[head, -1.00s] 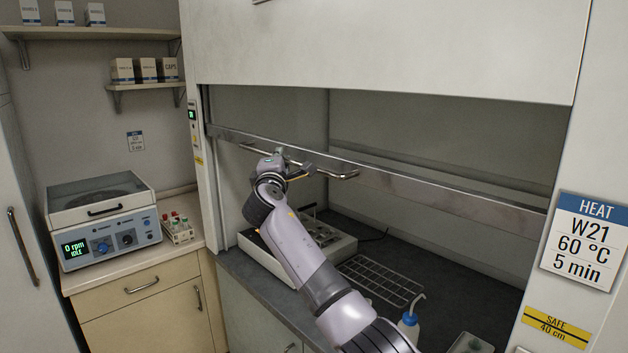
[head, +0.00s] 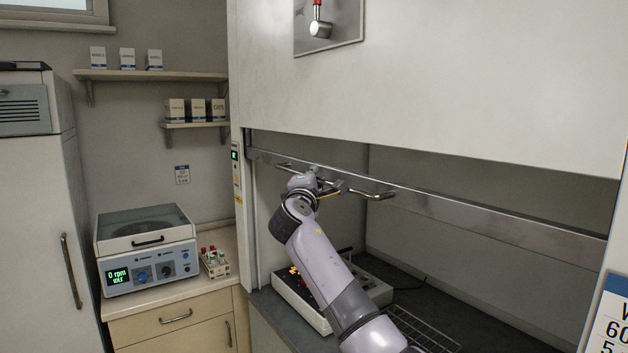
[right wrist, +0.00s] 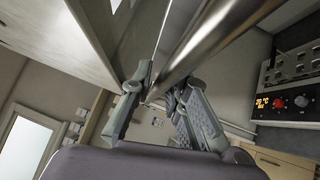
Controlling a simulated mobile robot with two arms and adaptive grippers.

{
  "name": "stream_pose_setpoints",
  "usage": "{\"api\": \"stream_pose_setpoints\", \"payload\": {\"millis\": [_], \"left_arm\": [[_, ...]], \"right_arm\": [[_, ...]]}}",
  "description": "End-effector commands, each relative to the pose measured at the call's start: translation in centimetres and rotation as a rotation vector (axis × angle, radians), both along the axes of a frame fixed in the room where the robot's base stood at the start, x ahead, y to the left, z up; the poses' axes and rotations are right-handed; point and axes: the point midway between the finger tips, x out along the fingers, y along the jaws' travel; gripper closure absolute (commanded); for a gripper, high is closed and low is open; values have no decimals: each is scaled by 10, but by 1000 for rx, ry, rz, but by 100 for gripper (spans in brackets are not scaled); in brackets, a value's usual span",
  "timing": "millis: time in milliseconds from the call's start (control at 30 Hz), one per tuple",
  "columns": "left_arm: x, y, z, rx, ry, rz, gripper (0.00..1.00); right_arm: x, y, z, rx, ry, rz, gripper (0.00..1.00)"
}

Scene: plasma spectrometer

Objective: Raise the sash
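The fume hood sash shows its metal bottom rail (head: 470,212), which runs across the hood opening a little below the white upper front panel. A bar handle (head: 375,194) stands out from the rail near its left end. My right gripper (head: 318,180) is at the handle's left part, and my arm reaches up to it from below. The fingertips are partly hidden by the handle. My left gripper is not in view.
Inside the hood, a pale device (head: 297,295) and a wire rack (head: 425,335) stand on the dark worktop. A centrifuge (head: 147,250) and a tube rack (head: 214,262) stand on the left counter. A small control panel (head: 235,155) is on the hood's left post.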

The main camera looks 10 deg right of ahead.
Motion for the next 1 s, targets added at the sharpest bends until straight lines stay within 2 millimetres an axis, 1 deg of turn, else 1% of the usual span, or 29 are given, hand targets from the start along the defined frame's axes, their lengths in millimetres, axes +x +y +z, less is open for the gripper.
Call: {"api": "stream_pose_setpoints", "payload": {"millis": [33, 200, 400, 567, 667, 767, 1000], "left_arm": [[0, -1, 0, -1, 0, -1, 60], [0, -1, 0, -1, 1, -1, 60], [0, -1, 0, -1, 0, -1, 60], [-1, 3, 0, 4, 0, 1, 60], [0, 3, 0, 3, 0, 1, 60], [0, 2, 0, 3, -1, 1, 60], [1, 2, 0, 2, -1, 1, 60]], "right_arm": [[0, 0, 0, 0, 0, 0, 79], [0, 0, -1, 0, 2, 1, 69], [0, 0, -2, -1, 4, 0, 69], [-1, 2, -3, -1, 4, 1, 69], [-7, 4, -4, 0, 3, 2, 69], [-16, 8, -5, -1, 2, 3, 69], [-47, 20, -10, 0, 1, 3, 69]]}}
